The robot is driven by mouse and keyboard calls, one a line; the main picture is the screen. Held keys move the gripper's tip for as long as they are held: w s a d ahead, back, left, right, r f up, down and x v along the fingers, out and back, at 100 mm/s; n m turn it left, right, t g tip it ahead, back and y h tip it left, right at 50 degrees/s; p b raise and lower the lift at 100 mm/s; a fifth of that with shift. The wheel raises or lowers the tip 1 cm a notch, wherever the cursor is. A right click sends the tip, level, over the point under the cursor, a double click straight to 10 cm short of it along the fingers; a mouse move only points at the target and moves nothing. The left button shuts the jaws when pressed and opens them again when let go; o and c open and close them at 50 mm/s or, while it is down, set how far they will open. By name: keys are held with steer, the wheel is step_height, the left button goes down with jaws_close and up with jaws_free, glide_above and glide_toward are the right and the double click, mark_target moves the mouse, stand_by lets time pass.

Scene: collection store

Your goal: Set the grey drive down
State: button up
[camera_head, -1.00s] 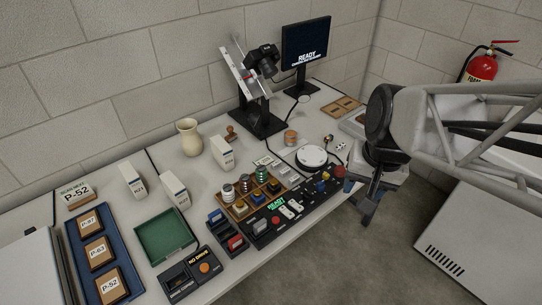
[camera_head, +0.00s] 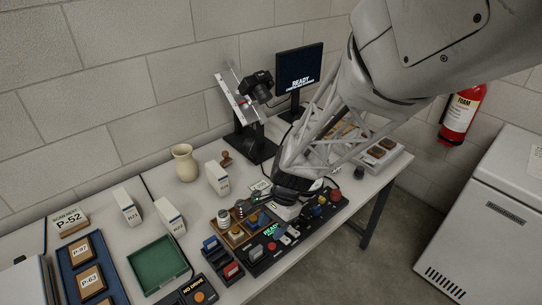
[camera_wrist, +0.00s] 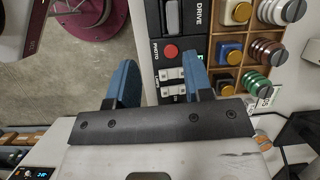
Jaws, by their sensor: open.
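The grey drive (camera_wrist: 174,17) stands in the slot marked DRIVE on the black console (camera_wrist: 172,70) in the wrist view, cut by the top edge. In the head view the grey drive (camera_head: 257,252) shows small on the left part of the console (camera_head: 285,250). My gripper (camera_wrist: 160,78) is open, its two blue fingers apart with nothing between them. It hangs over the console near the white switches and red button, apart from the drive.
A rack with a blue drive (camera_head: 210,243) and a red drive (camera_head: 232,270) stands left of the console. A wooden compartment tray (camera_head: 235,238) with knobs lies behind it. A green tray (camera_head: 160,243) and a NO DRIVE box (camera_head: 198,296) are further left. A cream vase (camera_head: 184,163) stands behind.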

mark_target(257, 248)
steer(key=shift+a+f+m+g, duration=0.15)
steer(key=shift+a+f+m, duration=0.1)
steer(key=shift+a+f, duration=0.45)
steer(key=shift+a+f+m+g, duration=0.2)
steer(key=shift+a+f, duration=0.25)
steer(key=shift+f, duration=0.35)
steer(key=shift+x, duration=1.25)
steer(key=shift+f, duration=0.1)
steer(key=shift+w+x, duration=0.15)
steer(key=shift+x, duration=1.1)
steer(key=shift+w+x, duration=0.15)
steer(key=shift+x, duration=1.15)
steer(key=shift+a, duration=0.15)
jaws_close()
